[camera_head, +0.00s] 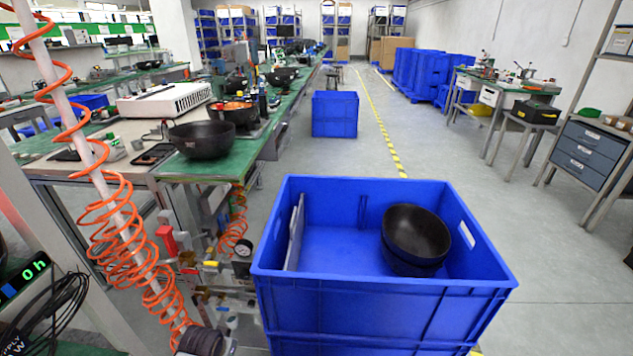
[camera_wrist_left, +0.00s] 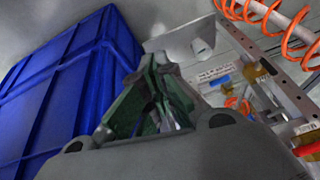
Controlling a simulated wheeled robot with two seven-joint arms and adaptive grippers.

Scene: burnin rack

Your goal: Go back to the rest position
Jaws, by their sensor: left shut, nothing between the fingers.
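My left gripper (camera_wrist_left: 158,66) shows in the left wrist view, with its green-sided fingers closed together and nothing between them. It is beside a large blue crate (camera_wrist_left: 75,90), which fills the left of that view; I cannot tell the exact gap. Fittings and an orange coiled hose (camera_wrist_left: 270,15) lie to its right. In the head view I cannot make out the left gripper clearly. My right gripper is in neither view.
In the head view, the blue crate (camera_head: 385,298) stands in front with dark bowls (camera_head: 415,232) and a panel (camera_head: 295,235) inside. The orange hose (camera_head: 120,225) and valves (camera_head: 205,275) are at its left. A green bench (camera_head: 225,165) holds more bowls. The right floor (camera_head: 560,240) is clear.

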